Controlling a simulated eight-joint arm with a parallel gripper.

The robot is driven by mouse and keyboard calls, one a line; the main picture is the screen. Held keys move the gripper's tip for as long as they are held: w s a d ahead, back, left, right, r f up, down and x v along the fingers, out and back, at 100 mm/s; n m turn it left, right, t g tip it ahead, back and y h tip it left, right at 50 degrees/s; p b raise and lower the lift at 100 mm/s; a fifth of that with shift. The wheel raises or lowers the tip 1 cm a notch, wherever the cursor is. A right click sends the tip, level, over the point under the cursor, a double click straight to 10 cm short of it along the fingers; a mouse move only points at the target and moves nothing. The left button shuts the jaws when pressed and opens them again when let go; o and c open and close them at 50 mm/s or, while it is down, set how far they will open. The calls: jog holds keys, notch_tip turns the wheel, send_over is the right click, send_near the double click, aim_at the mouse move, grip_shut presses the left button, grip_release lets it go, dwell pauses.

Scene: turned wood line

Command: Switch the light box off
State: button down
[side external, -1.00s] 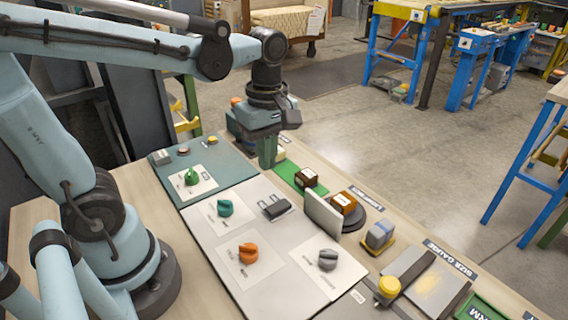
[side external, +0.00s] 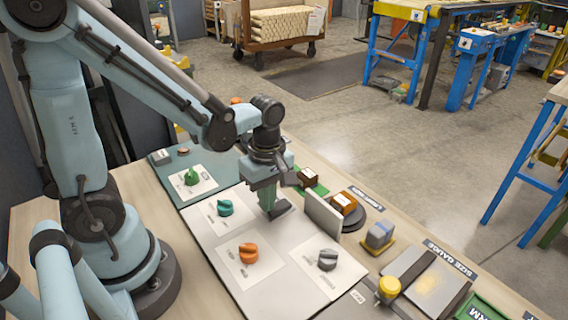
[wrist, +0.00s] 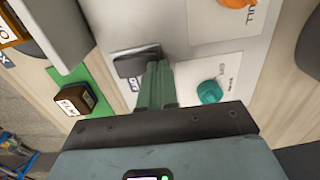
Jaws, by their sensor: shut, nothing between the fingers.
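A dark rocker-like switch (side external: 282,209) sits on the light grey panel (side external: 205,230); it also shows in the wrist view (wrist: 136,62) with a small white label beside it. I cannot tell from the frames which part is the light box, or which way the rocker is set. My gripper (side external: 267,206) is shut and empty, pointing down at the rocker, and hides part of it. In the wrist view, the closed green fingertips (wrist: 159,66) are at the rocker's edge; I cannot tell if they touch.
Teal (side external: 225,208), orange (side external: 248,253) and grey (side external: 327,260) knobs sit on the same panel. A green knob (side external: 191,177) is on the panel behind. An upright grey plate (side external: 322,213) stands just right of the rocker, near a brown block (side external: 308,177) on green.

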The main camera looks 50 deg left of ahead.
jog(key=shift+f, duration=0.1)
dwell(0.3)
jog(key=shift+s+f+t, duration=0.1)
jog(key=shift+f+t, duration=0.2)
jog(key=shift+r, duration=0.15)
jog(key=shift+r, duration=0.7)
jog(key=shift+r, duration=0.1)
notch_tip(320, 180, up, 14)
jog(key=s, duration=0.2)
jog(key=shift+s+f, duration=0.2)
dwell(0.4)
